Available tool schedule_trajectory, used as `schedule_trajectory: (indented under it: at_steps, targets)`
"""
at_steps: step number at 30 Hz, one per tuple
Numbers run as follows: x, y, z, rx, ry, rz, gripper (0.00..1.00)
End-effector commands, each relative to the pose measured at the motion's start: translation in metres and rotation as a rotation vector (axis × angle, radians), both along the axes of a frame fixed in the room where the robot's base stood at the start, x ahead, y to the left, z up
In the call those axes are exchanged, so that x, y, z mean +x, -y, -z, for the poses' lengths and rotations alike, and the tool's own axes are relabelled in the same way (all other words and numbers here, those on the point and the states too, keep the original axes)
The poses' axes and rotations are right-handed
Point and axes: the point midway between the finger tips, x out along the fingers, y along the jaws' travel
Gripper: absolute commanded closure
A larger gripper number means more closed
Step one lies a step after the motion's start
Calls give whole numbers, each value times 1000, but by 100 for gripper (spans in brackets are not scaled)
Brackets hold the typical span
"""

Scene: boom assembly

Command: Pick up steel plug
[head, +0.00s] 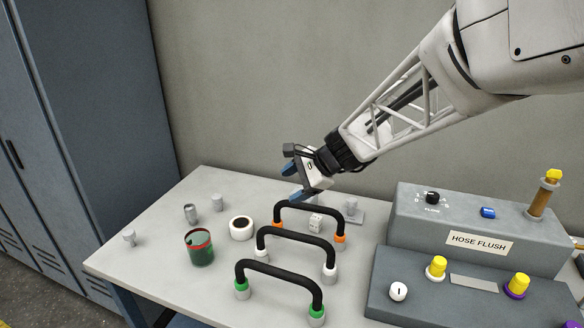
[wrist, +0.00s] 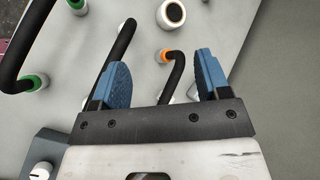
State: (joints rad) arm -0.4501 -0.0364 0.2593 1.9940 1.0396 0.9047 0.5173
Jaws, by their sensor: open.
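Several small grey metal pieces stand on the table, and I cannot tell for certain which is the steel plug. My gripper (head: 291,181) is above the back of the table, near the orange-ended hose. In the wrist view its blue fingers (wrist: 160,65) are apart with nothing held; a black hose shows between them, further down.
Three arched black hoses with orange (head: 310,210), white (head: 296,240) and green (head: 280,270) ends stand mid-table. A tape roll (head: 241,228) and a green-red can (head: 200,248) are left of them. A grey hose flush box (head: 475,235) fills the right. The left back is fairly clear.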

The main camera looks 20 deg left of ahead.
Motion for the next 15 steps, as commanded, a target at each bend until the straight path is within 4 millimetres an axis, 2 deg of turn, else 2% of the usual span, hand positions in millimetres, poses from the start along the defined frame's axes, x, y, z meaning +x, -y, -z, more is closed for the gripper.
schedule_trajectory:
  at_steps: [1,15]
  targets:
    - [5,-18,6,17,-30,11,30]
    - [35,-177,65,170,-337,180,30]
